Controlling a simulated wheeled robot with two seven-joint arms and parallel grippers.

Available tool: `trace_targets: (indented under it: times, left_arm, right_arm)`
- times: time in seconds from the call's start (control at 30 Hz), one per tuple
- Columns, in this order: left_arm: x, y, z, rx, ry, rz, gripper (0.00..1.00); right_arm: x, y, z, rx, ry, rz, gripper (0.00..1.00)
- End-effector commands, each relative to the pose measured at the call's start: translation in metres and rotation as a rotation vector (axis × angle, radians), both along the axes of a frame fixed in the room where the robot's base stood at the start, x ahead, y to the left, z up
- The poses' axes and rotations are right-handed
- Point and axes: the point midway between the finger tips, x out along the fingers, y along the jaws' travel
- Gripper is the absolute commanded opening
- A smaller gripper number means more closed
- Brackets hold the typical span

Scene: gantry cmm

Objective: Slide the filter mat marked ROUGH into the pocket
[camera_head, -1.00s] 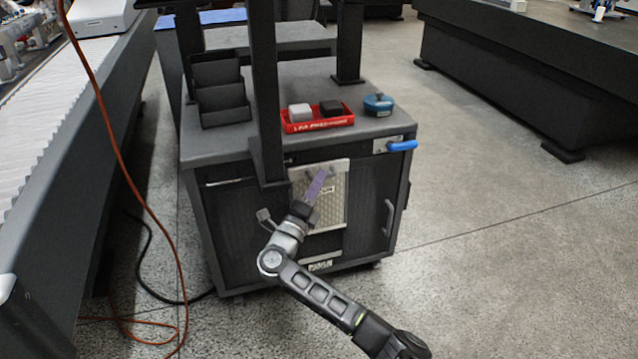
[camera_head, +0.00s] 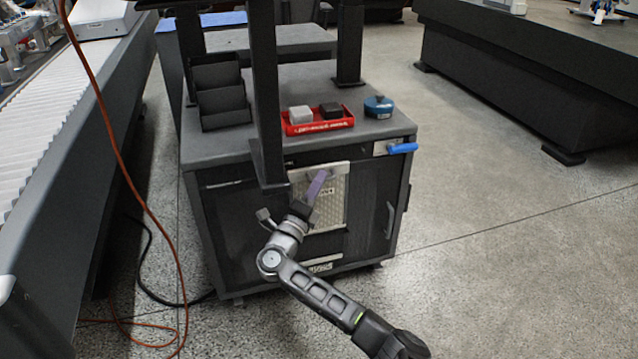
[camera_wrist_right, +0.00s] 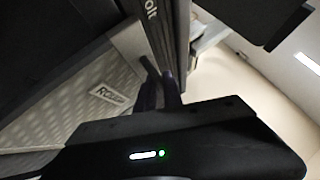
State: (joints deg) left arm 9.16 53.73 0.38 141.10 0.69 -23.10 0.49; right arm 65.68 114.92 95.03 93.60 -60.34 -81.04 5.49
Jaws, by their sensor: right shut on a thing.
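The light perforated filter mat (camera_head: 333,208) stands upright against the front of the dark cabinet. In the right wrist view the mat (camera_wrist_right: 75,115) shows its white label reading ROUGH (camera_wrist_right: 107,95). My right gripper (camera_head: 320,177), with purple fingers, is at the mat's upper part. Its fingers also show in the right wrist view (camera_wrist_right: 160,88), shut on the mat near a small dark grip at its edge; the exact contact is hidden. A pale strip with a label (camera_head: 320,266) lies below the mat; I cannot tell whether it is the pocket. My left gripper is not in view.
A dark upright post (camera_head: 265,95) stands just left of the mat. On the cabinet top (camera_head: 375,130) are a red tray (camera_head: 318,128), a blue round item (camera_head: 378,107) and a black stepped holder (camera_head: 220,95). An orange cable (camera_head: 118,150) hangs at left. Floor at right is clear.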

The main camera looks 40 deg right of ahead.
Motion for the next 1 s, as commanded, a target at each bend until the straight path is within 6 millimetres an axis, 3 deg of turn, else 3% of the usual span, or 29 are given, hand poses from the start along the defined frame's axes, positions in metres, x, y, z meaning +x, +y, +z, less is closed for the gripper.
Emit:
trace_targets:
  times: [1.0]
  left_arm:
    - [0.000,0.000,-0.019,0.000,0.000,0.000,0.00]
  right_arm:
    - [0.004,0.002,-0.028,0.002,0.010,0.012,0.00]
